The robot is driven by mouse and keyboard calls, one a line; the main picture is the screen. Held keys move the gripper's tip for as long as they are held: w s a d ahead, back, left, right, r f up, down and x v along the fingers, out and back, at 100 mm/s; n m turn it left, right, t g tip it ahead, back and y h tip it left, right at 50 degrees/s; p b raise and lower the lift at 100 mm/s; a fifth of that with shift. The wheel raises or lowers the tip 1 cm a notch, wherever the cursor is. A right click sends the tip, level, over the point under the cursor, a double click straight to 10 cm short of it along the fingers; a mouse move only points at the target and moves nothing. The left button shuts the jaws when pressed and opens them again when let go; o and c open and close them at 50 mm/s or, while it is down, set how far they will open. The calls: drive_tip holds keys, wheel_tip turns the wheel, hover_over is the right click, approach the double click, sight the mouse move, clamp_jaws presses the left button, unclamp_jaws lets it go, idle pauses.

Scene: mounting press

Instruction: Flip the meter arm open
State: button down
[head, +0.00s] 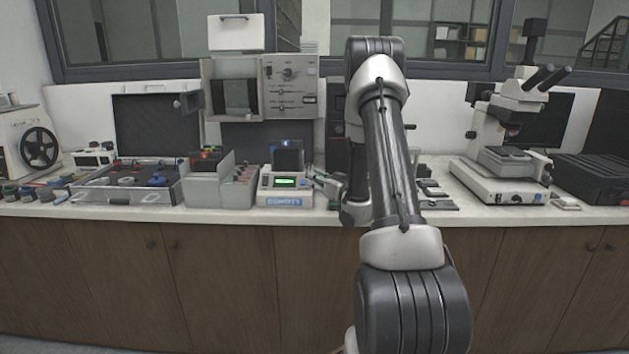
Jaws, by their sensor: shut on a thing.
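The meter (285,199) is a small white box with a lit green display and a blue front label, standing on the counter left of my arm. A dark upright block with a small blue mark (287,157) shows above it; it looks like part of the meter, but I cannot tell for certain. My gripper (318,180) reaches in from the right at the meter's right side, low over the counter. It is shut on what appears to be the meter arm, a small part there. The fingertips and the held part are small, and my wrist hides some of that area.
A grey unit with a red-marked dark block (217,185) stands close left of the meter. An open case (125,195) lies further left. A microscope (510,150) stands at the right. A grey-white apparatus (262,88) rises behind the meter. My arm covers the counter's middle.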

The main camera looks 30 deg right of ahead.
drive_tip(key=c, duration=1.6)
unclamp_jaws()
drive_tip(key=shift+s+d+f+h, duration=0.1)
drive_tip(key=shift+d+h, duration=0.2)
drive_tip(key=shift+d, duration=0.45)
drive_tip(key=shift+o, duration=0.2)
drive_tip(key=shift+d, duration=0.15)
drive_tip(key=s+d, duration=0.1)
drive_tip(key=s, duration=1)
drive_tip(key=shift+s, duration=0.4)
